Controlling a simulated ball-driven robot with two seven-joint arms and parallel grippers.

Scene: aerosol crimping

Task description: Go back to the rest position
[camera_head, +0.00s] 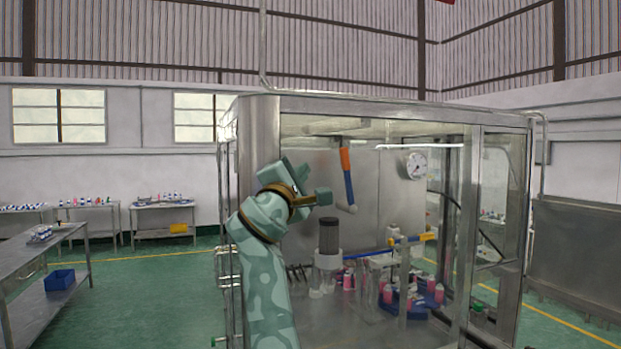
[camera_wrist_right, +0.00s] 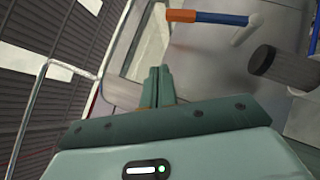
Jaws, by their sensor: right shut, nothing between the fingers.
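My right arm rises in the middle of the head view, in front of the glass-walled crimping machine (camera_head: 380,104). My right gripper (camera_head: 327,196) is at its upper end, near the left part of the glass front, and holds nothing. In the right wrist view the two fingers (camera_wrist_right: 158,82) lie together, shut and empty. My left gripper is not in view.
Inside the machine are an orange and blue handle (camera_head: 348,178), a dark cylinder (camera_head: 329,235), a gauge (camera_head: 416,165) and several pink cans (camera_head: 388,294). A steel table (camera_head: 45,255) with a blue bin (camera_head: 59,280) stands left. Green floor (camera_head: 160,290) between is clear.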

